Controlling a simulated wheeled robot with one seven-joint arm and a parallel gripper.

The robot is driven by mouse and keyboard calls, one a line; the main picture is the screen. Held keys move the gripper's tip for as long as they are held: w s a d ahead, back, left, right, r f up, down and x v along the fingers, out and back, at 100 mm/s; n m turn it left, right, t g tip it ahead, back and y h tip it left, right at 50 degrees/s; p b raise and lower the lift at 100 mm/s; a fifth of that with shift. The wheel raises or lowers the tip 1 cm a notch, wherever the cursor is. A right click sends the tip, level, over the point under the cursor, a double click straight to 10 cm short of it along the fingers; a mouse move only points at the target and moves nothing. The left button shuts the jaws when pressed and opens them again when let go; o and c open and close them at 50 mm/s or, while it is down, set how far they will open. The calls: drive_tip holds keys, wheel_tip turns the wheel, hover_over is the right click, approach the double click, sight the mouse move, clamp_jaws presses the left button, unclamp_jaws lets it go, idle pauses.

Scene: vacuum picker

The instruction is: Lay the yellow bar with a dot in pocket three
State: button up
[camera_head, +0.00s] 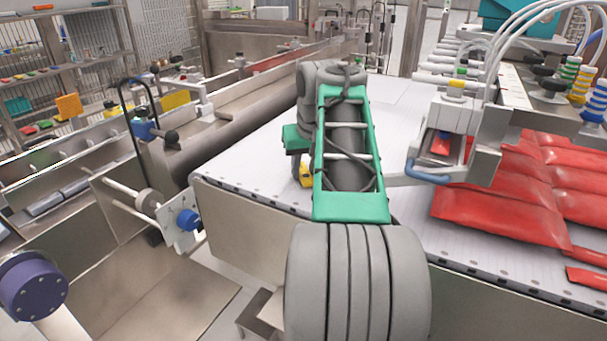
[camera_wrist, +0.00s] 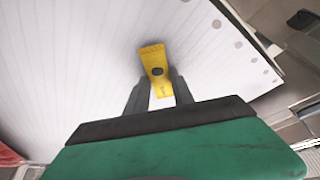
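The yellow bar (camera_wrist: 157,65) with a dark dot on its face shows in the wrist view between the two fingers of my gripper (camera_wrist: 158,88). The fingers press against its sides near its closer end, and its far end sticks out past the tips. In the head view the bar (camera_head: 306,178) shows at my gripper (camera_head: 299,170), over the near left part of the white conveyor (camera_head: 262,150). My arm hides part of the gripper there. I cannot make out any numbered pockets in either view.
Red bags (camera_head: 500,212) lie on the conveyor's right side. A vacuum picker head (camera_head: 450,130) with white hoses stands just right of my arm. A steel side rail (camera_head: 270,90) runs along the left. The conveyor left of my arm is clear.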

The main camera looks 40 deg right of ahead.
clamp_jaws()
